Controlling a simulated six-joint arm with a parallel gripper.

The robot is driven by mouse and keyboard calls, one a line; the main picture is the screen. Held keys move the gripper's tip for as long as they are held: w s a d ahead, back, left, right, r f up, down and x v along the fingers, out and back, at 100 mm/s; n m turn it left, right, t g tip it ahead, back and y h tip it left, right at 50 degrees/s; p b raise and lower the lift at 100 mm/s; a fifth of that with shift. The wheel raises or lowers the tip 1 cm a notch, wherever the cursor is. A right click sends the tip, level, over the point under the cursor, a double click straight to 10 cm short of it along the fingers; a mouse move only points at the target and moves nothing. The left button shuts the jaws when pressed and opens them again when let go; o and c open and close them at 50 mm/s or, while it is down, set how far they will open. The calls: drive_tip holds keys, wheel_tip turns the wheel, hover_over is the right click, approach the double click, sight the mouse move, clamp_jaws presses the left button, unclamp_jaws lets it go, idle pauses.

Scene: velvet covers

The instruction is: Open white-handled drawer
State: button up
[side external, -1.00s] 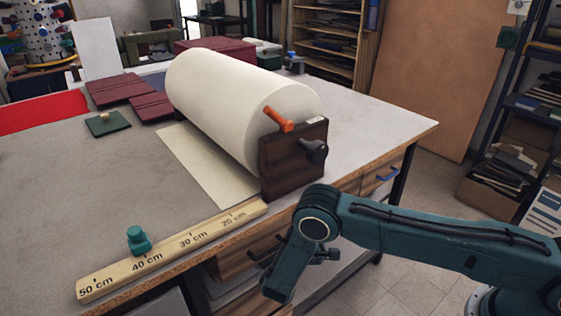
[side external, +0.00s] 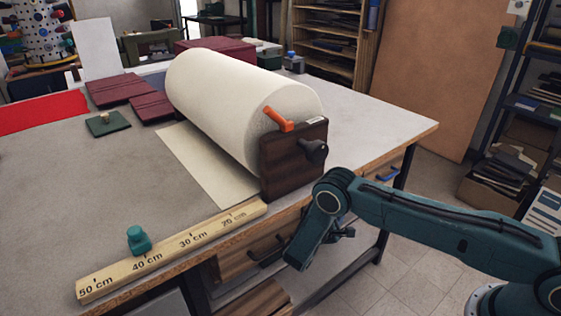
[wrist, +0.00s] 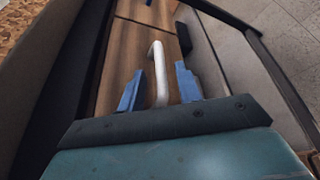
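The white handle (wrist: 158,75) shows in the wrist view on a brown wooden drawer front (wrist: 125,55). A gap shows between the handle and the right finger. I cannot tell how deep the fingers reach around the handle. In the side view my arm's end hangs at the table's front edge, and the white handle is hidden there.
A dark-handled drawer (side external: 238,262) is left of my arm, and a blue handle (side external: 388,175) is at right. The table (side external: 395,118) carries a large cream roll (side external: 220,95) in a dark wooden stand (side external: 284,172) and a wooden ruler (side external: 195,243).

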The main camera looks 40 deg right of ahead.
drive_tip(key=shift+x, duration=1.25)
clamp_jaws()
